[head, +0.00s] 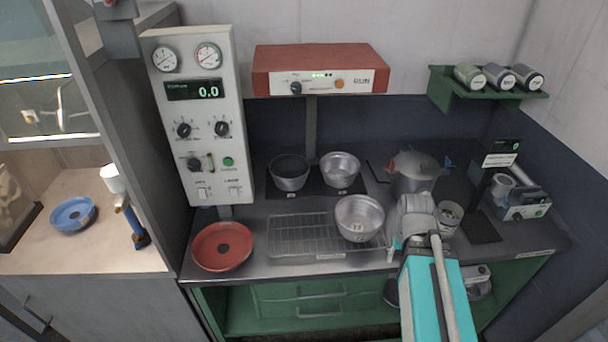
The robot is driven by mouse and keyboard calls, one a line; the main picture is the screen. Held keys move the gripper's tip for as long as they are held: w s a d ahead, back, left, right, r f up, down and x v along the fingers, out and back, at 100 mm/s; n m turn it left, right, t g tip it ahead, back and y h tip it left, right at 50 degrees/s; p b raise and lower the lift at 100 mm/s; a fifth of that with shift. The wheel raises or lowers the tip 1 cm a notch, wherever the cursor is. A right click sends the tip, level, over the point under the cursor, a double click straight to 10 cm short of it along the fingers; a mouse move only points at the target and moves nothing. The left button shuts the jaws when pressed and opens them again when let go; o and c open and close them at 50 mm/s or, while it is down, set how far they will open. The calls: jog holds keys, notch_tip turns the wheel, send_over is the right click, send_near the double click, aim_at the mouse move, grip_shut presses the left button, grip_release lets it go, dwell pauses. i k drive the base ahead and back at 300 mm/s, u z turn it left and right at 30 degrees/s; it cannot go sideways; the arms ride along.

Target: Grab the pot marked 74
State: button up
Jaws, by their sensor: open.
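A silver pot (359,218) stands on the right part of a wire rack, with small dark marks on its front that I cannot read. A dark-inside pot (289,173) and another silver pot (340,169) stand on a black hob behind the rack. A larger grey pot with a lid (416,166) stands at the back right, with a red and a blue handle. No 74 is readable on any pot. My gripper (414,208) is just right of the rack pot and in front of the lidded pot. It is open; its fingertips are mostly hidden.
The wire rack (290,238) lies at the counter's front, with a red plate (222,246) left of it. A control panel (197,120) rises at the left. A glass jar (448,217) stands close right of my gripper. A green shelf (452,92) holds cans above.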

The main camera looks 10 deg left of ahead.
aim_at(289, 172)
jog(key=z, duration=0.3)
jog(key=k, duration=0.95)
jog(key=u, duration=0.8)
jog(key=i, duration=1)
jog(key=z, duration=0.05)
